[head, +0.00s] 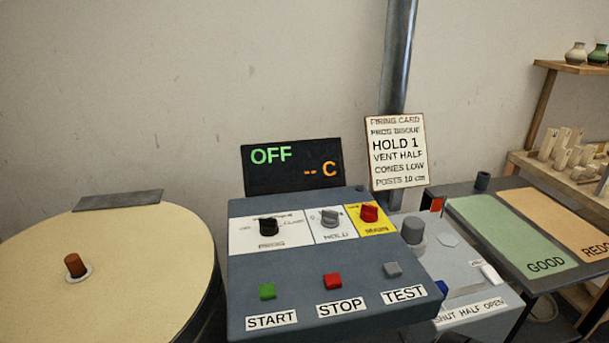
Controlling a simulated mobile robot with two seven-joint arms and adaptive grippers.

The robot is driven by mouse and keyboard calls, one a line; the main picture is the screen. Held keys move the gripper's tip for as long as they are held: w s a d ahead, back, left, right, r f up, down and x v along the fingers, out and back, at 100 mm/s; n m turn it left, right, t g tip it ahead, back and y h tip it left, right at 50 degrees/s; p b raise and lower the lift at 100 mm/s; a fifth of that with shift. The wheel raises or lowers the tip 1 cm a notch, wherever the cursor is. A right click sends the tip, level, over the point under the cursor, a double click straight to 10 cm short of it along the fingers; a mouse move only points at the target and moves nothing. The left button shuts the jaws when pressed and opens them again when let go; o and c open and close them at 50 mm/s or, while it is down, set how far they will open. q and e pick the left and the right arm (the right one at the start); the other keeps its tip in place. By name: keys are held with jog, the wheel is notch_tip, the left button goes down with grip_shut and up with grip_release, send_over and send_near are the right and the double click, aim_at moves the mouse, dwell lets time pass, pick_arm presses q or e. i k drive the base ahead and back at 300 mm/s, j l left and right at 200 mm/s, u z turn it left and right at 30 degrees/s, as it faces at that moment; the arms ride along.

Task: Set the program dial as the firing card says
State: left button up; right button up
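The black program dial (269,226) sits on a white plate marked PROG on the grey control panel (330,268). The small words around it are too blurred to read fully, and I cannot tell which one it points to. The firing card (398,151) stands behind the panel and reads PROG BISQUE, HOLD 1, VENT HALF, CONES LOW, POSTS 10 cm. The display (292,167) shows OFF and "-- C". Neither of my grippers is recognisable in the head view.
A grey HOLD knob (329,217) and a red MAIN knob (369,212) sit right of the dial. Green START (267,291), red STOP (332,281) and grey TEST (392,269) buttons lie in front. A round yellow lid (130,250) is at left, a sorting table (515,232) at right.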

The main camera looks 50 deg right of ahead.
aim_at(269, 226)
jog(key=z, duration=1.55)
